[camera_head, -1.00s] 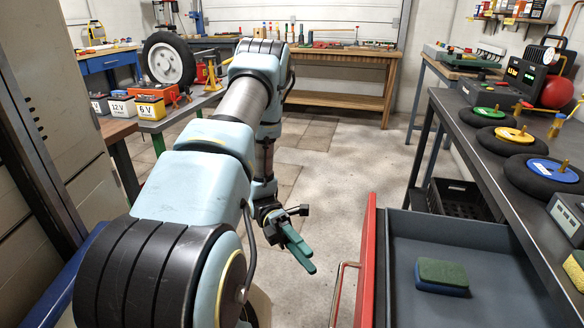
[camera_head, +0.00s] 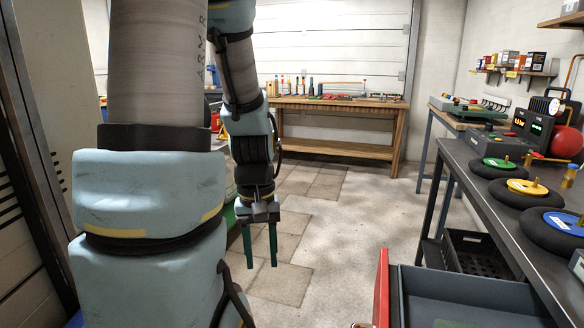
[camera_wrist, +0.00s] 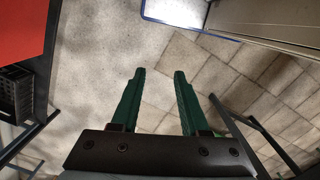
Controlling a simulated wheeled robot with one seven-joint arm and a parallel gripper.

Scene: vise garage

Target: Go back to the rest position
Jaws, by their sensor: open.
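My gripper (camera_head: 261,242) hangs in the middle of the head view with its two green fingers pointing down, above the tiled floor. The fingers are apart with nothing between them. In the wrist view my gripper (camera_wrist: 157,75) is also open and empty, with only bare floor beyond the fingertips. It is clear of the open drawer (camera_head: 465,283) at the lower right. My arm stands upright and fills much of the left side of the head view.
A dark workbench (camera_head: 455,153) with colored discs runs along the right. A black crate (camera_head: 478,255) sits beneath it. A wooden bench (camera_head: 340,150) stands at the back wall. A tall cabinet (camera_head: 50,60) is on the left. The middle floor (camera_head: 345,220) is clear.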

